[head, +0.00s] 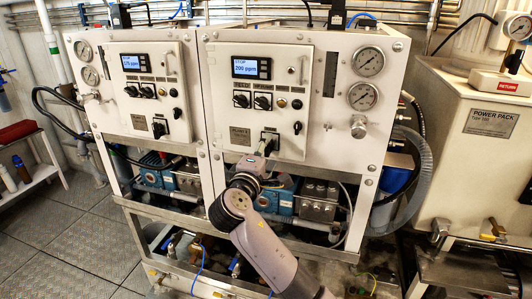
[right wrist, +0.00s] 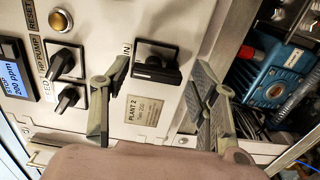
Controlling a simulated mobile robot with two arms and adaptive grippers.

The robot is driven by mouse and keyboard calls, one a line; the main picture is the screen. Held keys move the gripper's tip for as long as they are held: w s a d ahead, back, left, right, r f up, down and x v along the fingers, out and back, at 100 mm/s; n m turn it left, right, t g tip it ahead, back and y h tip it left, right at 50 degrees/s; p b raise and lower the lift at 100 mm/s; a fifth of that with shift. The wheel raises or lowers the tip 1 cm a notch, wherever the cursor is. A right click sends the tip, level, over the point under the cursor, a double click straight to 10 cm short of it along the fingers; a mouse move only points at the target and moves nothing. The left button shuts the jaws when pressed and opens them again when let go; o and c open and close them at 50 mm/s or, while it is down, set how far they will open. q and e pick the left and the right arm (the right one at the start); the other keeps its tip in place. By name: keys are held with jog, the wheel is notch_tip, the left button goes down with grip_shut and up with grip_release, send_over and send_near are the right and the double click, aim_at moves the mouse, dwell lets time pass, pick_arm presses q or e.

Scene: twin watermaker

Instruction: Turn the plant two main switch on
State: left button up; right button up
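The plant two main switch (right wrist: 157,64) is a black rotary handle on a square plate, next to a metal label (right wrist: 143,112) reading "PLANT 2". In the head view the switch (head: 270,138) sits low on the right-hand panel, partly hidden by my gripper. My right gripper (right wrist: 160,70) is open, with one finger on each side of the switch handle; nothing is seen held, and I cannot tell whether a finger touches it. In the head view the right gripper (head: 264,150) is right at the switch. The plant two display (head: 252,68) reads "STOP" and "200 ppm". My left gripper is not in view.
Smaller black knobs (right wrist: 66,62) and an amber button (right wrist: 60,20) lie beside the switch. A similar panel (head: 125,90) with its own main switch (head: 159,129) stands to the left. Blue pumps (head: 280,200) sit below in the frame. A power pack (head: 490,160) is at the right.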

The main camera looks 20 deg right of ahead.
jog(key=shift+o, duration=0.8)
jog(key=v, duration=1.2)
